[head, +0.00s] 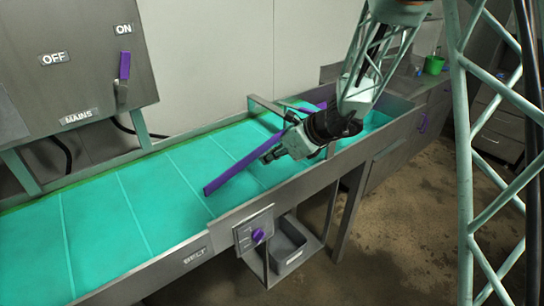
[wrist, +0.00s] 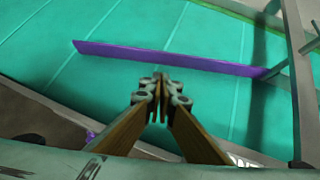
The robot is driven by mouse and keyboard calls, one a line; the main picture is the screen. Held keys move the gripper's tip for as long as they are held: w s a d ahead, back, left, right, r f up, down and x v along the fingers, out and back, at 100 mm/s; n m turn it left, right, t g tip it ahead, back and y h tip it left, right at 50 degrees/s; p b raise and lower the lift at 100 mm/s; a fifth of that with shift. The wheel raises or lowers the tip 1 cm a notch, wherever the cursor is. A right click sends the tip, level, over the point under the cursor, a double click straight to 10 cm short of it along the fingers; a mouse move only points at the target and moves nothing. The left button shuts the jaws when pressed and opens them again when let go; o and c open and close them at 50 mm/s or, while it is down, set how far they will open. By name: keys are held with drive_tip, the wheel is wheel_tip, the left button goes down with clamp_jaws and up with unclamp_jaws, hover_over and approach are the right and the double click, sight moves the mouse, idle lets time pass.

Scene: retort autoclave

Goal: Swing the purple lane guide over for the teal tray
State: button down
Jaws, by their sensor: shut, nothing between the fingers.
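The purple lane guide (head: 238,171) is a long thin bar lying diagonally across the teal belt (head: 150,205). Its free end points toward the near left, and its other end is by the far side frame. In the wrist view the guide (wrist: 160,56) runs across the belt just beyond my fingertips. My gripper (head: 268,156) is shut and empty, low over the belt beside the guide's middle. The fingertips (wrist: 161,80) are together; I cannot tell whether they touch the guide. I cannot make out a separate teal tray; my arm hides part of the belt's far end.
Metal side rails (head: 170,270) edge the belt. A mains box with a purple lever (head: 124,66) stands at upper left. The left part of the belt is clear.

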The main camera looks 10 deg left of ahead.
sight(245, 160)
drive_tip(key=x, duration=0.4)
drive_tip(key=shift+f, duration=0.1)
drive_tip(key=a, duration=0.1)
drive_tip(key=w+a, duration=0.1)
drive_tip(key=shift+a, duration=0.25)
drive_tip(key=shift+w+a, duration=0.35)
drive_tip(key=shift+a, duration=0.35)
drive_tip(key=shift+w+a+f, duration=0.1)
drive_tip(key=shift+a, duration=0.05)
